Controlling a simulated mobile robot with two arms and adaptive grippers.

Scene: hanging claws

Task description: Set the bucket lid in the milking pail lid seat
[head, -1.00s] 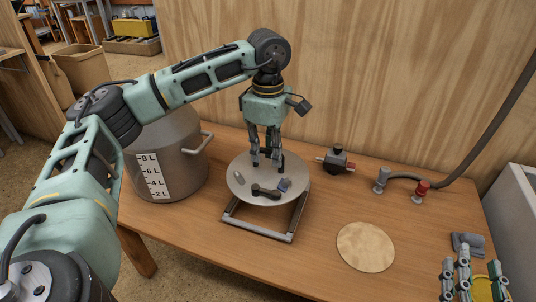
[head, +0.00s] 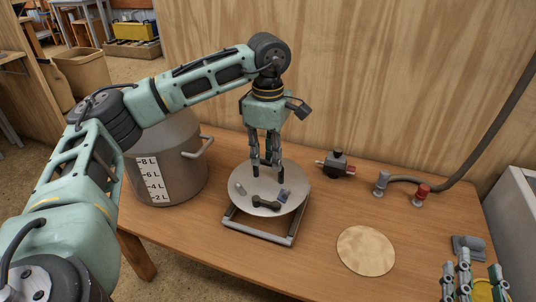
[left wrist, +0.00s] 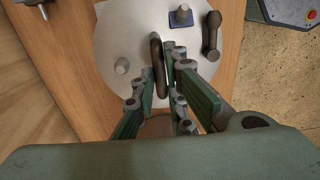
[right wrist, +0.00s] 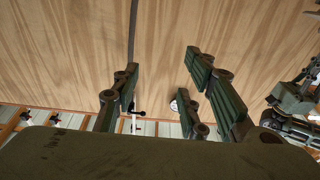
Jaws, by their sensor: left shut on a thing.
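The bucket lid (head: 287,204) is a round grey metal disc with short spouts and a dark handle-like fitting on top. It sits over a square metal stand (head: 258,233), and it looks slightly tilted; I cannot tell whether it touches the stand. My left gripper (head: 267,171) points down from above and is shut on the lid's upright dark handle, seen in the left wrist view (left wrist: 157,52). The milking pail (head: 190,165) is the large metal can at the left; its mouth is mostly hidden behind my left arm. My right gripper (head: 470,283) is open and empty at the lower right.
A round tan pad (head: 366,250) lies right of the stand. A dark valve-like part (head: 337,164), a grey fitting (head: 382,180) and a red fitting (head: 420,195) with a hose stand towards the back. A grey cloth-like item (head: 468,246) lies at the right edge. A wooden wall closes the back.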

